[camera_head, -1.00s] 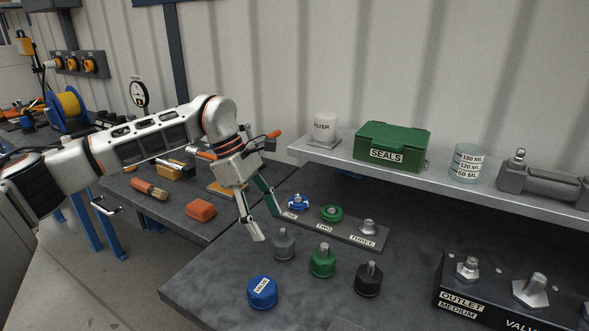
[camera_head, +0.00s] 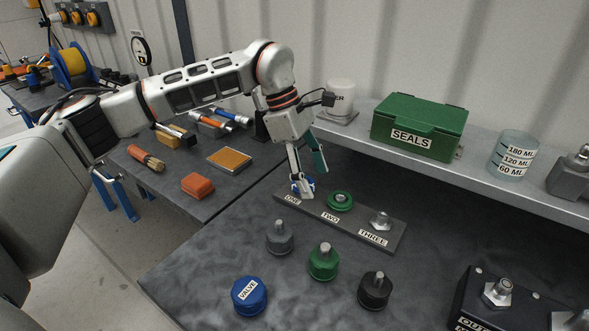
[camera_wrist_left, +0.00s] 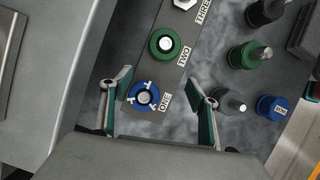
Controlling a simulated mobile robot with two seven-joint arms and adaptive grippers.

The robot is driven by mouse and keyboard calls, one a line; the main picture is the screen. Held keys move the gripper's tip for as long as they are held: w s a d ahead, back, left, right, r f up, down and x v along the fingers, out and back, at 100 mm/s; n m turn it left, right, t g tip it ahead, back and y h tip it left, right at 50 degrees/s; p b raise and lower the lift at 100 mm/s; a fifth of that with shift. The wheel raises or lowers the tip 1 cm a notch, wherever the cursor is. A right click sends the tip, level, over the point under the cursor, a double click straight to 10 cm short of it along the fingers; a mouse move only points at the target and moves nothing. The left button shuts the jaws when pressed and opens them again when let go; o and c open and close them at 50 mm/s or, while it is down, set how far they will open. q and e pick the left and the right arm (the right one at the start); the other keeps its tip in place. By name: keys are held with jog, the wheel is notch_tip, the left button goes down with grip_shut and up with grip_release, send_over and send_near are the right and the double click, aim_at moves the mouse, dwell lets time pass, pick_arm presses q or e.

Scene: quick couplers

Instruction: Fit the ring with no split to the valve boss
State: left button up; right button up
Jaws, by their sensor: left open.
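A dark rack (camera_head: 385,228) has posts labelled ONE, TWO and THREE. At ONE sits a blue ring with white marks, also in the left wrist view (camera_wrist_left: 144,96). At TWO sits a green ring (camera_head: 340,201) that looks unbroken; it also shows in the wrist view (camera_wrist_left: 165,44). THREE holds a metal hex piece (camera_head: 380,221). My left gripper (camera_head: 310,182) is open over ONE, its fingers apart on either side of the blue ring and partly hiding it in the head view. A dark block with metal bosses (camera_head: 497,292) is cut off at lower right.
Grey (camera_head: 280,238), green (camera_head: 324,263) and black (camera_head: 374,291) knobs and a blue cap labelled VALVE (camera_head: 249,296) stand in front of the rack. A shelf behind holds a green SEALS box (camera_head: 417,127) and a clear beaker (camera_head: 512,156).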

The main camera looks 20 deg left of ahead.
aim_at(340, 196)
pick_arm(q)
jog(key=d, duration=0.5)
jog(key=shift+x, duration=0.95)
jog(key=shift+d+f+b, duration=0.25)
jog(key=shift+f+b, duration=0.05)
jog(key=shift+f, duration=0.15)
jog(key=shift+c, duration=0.2)
jog(key=c, duration=1.3)
